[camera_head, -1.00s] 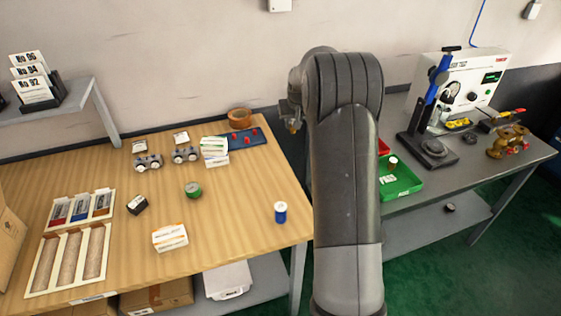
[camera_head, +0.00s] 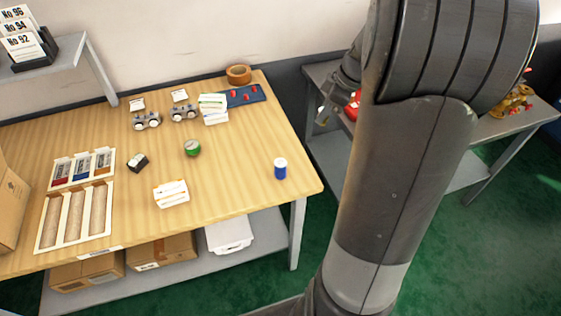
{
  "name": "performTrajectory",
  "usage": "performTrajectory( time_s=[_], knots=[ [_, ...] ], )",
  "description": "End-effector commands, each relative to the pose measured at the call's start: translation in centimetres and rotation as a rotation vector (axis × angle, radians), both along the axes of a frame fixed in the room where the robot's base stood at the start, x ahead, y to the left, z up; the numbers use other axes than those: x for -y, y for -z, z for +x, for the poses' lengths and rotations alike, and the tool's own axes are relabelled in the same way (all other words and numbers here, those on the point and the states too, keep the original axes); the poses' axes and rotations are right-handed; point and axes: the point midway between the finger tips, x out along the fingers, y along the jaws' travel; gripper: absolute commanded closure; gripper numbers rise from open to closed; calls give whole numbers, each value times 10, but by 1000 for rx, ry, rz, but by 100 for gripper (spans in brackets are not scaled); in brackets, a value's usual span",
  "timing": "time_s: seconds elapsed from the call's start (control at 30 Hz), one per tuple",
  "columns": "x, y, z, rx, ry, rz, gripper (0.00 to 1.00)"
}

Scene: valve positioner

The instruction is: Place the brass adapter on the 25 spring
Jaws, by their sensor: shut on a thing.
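My gripper (camera_head: 325,113) hangs at the left of my arm, over the gap between the wooden table and the grey bench. It is small and partly hidden by my arm. A tiny brass-coloured bit, which I take for the brass adapter (camera_head: 321,110), shows at its jaws. A blue cylinder with a white top (camera_head: 280,169) stands upright near the wooden table's right edge. A green round piece (camera_head: 192,148) sits mid-table. No marking 25 is readable, so I cannot tell which thing is the 25 spring.
The wooden table (camera_head: 235,180) also bears a blue mat with red pieces (camera_head: 250,95), a brown ring (camera_head: 239,74), small white-and-orange boxes (camera_head: 171,193) and a compartment tray (camera_head: 62,214). My arm hides much of the grey bench (camera_head: 322,75). The table's right part is mostly clear.

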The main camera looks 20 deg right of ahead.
Motion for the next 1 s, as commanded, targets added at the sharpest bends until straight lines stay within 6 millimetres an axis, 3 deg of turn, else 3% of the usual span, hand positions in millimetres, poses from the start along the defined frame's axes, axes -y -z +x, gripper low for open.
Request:
performTrajectory(
  time_s=[0.1, 0.2, 0.4, 0.53, 0.8, 1.0],
  knots=[
    [-12, -7, -36, 2, -155, -1, 98],
    [-21, -10, -59, 2, -266, -1, 98],
    [-33, -10, -78, 1, -373, -2, 98],
    [-49, 2, -70, -1, -387, 0, 98],
    [-99, 39, -33, -2, -385, -1, 98],
    [-121, 55, -16, 0, -381, -2, 98]
  ],
)
